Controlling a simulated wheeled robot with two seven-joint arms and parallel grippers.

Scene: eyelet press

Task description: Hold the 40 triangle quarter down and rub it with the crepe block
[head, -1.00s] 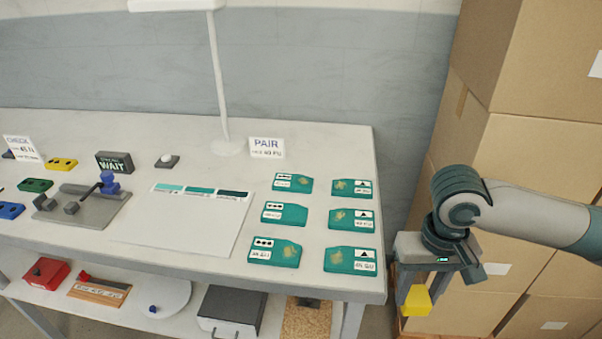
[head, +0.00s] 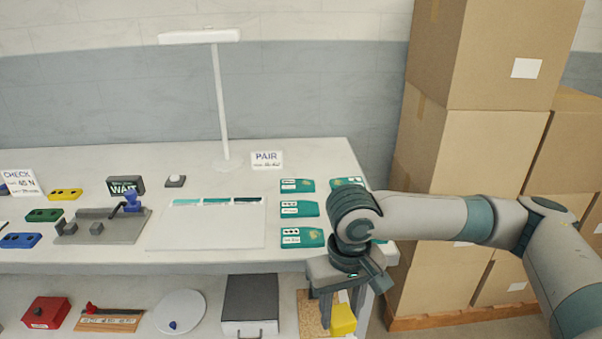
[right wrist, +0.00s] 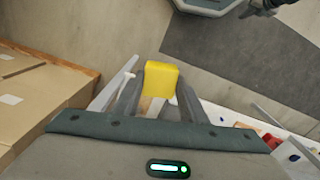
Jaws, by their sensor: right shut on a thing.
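My right gripper (head: 338,312) is shut on a yellow block (head: 343,321), which I take to be the crepe block. It holds the block in front of the bench's right front edge, below the top. The block also shows between the fingertips in the right wrist view (right wrist: 160,78). Teal quarters lie on the bench's right end. The left column, such as the near one (head: 302,238), shows dots. The far right-column quarter (head: 346,181) is partly visible; my right arm covers the others. I cannot read which triangle quarter is the 40. My left gripper is out of view.
The bench top (head: 120,262) holds a lamp (head: 219,110), a PAIR sign (head: 267,159), a white colour-strip sheet (head: 205,235) and a grey press fixture (head: 105,226). A lower shelf holds a black box (head: 250,303) and a red box (head: 46,312). Cartons (head: 475,150) stand at the right.

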